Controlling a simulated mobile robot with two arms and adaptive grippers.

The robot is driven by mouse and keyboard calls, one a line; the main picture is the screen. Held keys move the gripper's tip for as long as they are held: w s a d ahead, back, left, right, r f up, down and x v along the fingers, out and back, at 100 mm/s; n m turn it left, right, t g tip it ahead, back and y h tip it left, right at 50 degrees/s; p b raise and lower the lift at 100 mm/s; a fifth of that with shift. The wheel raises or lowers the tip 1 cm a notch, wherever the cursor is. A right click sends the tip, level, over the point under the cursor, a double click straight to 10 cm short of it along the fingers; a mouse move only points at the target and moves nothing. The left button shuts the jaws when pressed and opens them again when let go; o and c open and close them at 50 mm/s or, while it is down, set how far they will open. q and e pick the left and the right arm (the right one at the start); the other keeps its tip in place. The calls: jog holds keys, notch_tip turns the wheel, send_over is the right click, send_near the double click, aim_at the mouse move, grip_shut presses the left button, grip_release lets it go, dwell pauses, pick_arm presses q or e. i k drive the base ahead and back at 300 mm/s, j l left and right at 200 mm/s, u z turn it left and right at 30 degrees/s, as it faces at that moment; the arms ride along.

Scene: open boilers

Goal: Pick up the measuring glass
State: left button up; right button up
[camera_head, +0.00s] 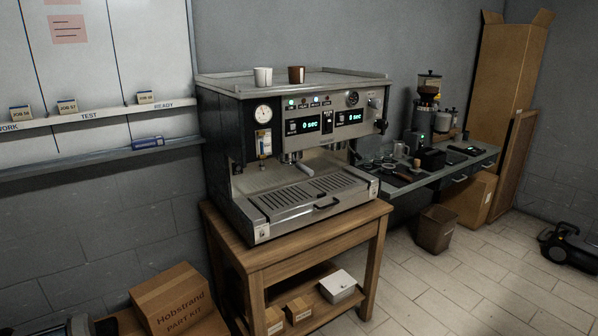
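I cannot pick out a measuring glass with certainty. A small clear tube with a yellowish part (264,144) shows at the left front of the espresso machine (335,104), below its round gauge. I cannot tell whether it is a glass or part of the machine. A white cup (262,77) and a brown cup (296,75) stand on top of the machine. Small items on the side counter (455,166) include a light mug-like vessel (400,150), too small to make out well. Neither of my grippers can be made out.
The machine stands on a wooden table (300,238) with small boxes and a white box (338,286) on its lower shelf. A cardboard box (176,302) and a cut-off grey object (78,325) are at lower left. A bin (436,229) stands right.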

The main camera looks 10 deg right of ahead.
aim_at(368, 161)
jog(key=i+l+z, duration=0.3)
jog(key=i, duration=0.25)
jog(key=i+z, duration=0.3)
jog(key=i, duration=0.2)
jog(key=i+l+u, duration=0.2)
jog(key=u, duration=0.15)
jog(key=i+l+u, duration=0.15)
jog(key=l+u, duration=0.2)
jog(key=i+l+u, duration=0.15)
jog(key=l+u, duration=0.55)
jog(key=i+l+u, duration=0.1)
jog(key=l+u, duration=0.25)
